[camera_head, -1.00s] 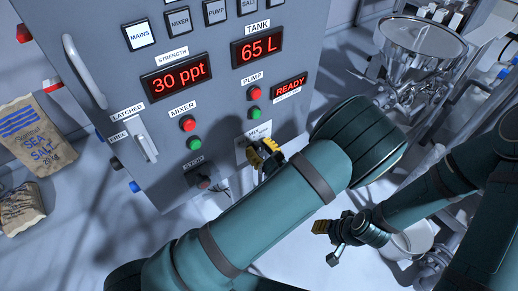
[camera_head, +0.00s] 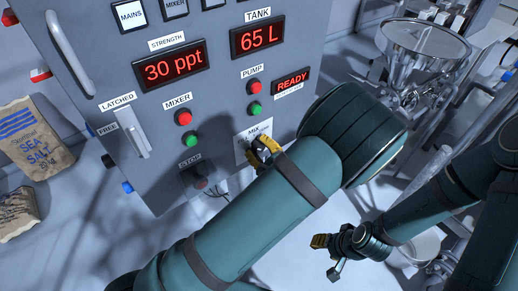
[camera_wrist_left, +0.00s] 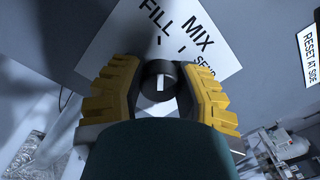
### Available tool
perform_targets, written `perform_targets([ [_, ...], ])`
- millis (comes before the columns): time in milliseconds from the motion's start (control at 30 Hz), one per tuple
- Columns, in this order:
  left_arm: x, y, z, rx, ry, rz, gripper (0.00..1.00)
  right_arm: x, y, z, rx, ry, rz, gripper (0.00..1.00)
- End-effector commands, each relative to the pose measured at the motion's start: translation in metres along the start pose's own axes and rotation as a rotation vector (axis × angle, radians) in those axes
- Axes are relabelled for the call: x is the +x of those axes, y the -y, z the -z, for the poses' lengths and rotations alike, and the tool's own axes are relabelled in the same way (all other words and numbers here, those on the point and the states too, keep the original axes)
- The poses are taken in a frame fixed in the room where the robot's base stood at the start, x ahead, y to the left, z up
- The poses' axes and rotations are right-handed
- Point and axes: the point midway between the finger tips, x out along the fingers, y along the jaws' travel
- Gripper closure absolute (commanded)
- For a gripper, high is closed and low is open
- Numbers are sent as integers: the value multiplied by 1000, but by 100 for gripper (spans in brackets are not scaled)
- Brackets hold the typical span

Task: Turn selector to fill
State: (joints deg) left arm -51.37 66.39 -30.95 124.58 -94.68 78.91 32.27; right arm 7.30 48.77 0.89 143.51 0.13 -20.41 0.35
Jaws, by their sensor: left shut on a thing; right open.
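The selector (camera_wrist_left: 160,72) is a round dark knob with a white mark, on a white label plate (camera_wrist_left: 112,45) reading FILL, MIX and SEND. My left gripper (camera_wrist_left: 160,92) is shut on the knob, one yellow finger on each side. The mark points straight up in the left wrist view, roughly at the tick between the knob and FILL; the exact setting is hard to tell. In the head view my left gripper (camera_head: 264,151) covers the knob below the PUMP buttons. My right gripper (camera_head: 320,241) hangs open, away from the panel, at lower right.
The grey panel (camera_head: 215,105) carries a 65 L display (camera_head: 257,40), a 30 ppt display (camera_head: 174,72), and a STOP button (camera_head: 200,182). A latch handle (camera_head: 132,132) stands at its left. A steel hopper (camera_head: 425,45) is at upper right; salt bags (camera_head: 35,137) lie at left.

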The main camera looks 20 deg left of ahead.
Motion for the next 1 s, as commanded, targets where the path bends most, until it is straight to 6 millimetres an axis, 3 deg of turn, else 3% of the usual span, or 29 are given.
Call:
perform_targets([
  [467,1,0,-2,-17,6,0,100,1,0,0,0,1,0,53],
  [500,1,0,-2,-17,6,0,54,1,0,0,0,1,0,53],
  [567,1,0,-2,-16,5,0,33,1,0,0,0,1,0,53],
  [867,0,0,-1,-15,2,0,33,1,0,0,0,1,0,53],
  [1000,-9,1,0,-15,1,2,33,1,0,0,0,1,0,53],
])
